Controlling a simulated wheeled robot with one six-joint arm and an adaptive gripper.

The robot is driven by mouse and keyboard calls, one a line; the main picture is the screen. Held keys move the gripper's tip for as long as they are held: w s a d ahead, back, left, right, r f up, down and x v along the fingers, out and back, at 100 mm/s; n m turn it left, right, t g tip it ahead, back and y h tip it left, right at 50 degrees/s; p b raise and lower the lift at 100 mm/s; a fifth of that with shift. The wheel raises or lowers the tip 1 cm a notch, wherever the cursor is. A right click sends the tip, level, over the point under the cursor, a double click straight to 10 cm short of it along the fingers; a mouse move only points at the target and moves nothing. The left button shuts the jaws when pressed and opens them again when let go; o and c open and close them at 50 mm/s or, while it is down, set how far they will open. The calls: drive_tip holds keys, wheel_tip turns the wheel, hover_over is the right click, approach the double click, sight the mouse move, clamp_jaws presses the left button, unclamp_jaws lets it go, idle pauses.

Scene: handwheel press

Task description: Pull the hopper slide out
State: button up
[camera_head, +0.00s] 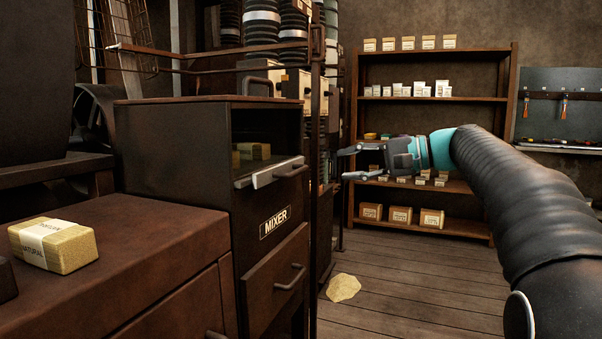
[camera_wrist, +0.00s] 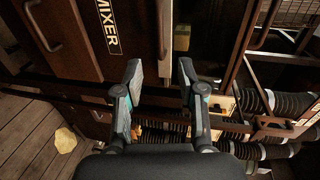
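The hopper slide (camera_head: 278,173) is a pale metal strip with a dark handle, across the front of the opening in the dark cabinet marked MIXER (camera_head: 275,221). In the wrist view its front edge (camera_wrist: 161,30) runs upright beyond my fingertips. Yellowish blocks (camera_head: 261,151) sit inside the opening above the slide. My gripper (camera_head: 343,164) points left toward the cabinet, at about the slide's height and to its right in the head view. In the wrist view my gripper (camera_wrist: 161,70) has its fingers apart with nothing between them. I see no contact with the slide.
A drawer with a handle (camera_head: 290,277) is below the label. A wooden bench (camera_head: 150,240) with a wrapped yellow block (camera_head: 54,245) stands at left. A yellow heap (camera_head: 343,288) lies on the floor. Shelves (camera_head: 430,107) stand behind. The floor at right is mostly clear.

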sight(302, 171)
drive_tip(key=x, duration=1.2)
clamp_jaws()
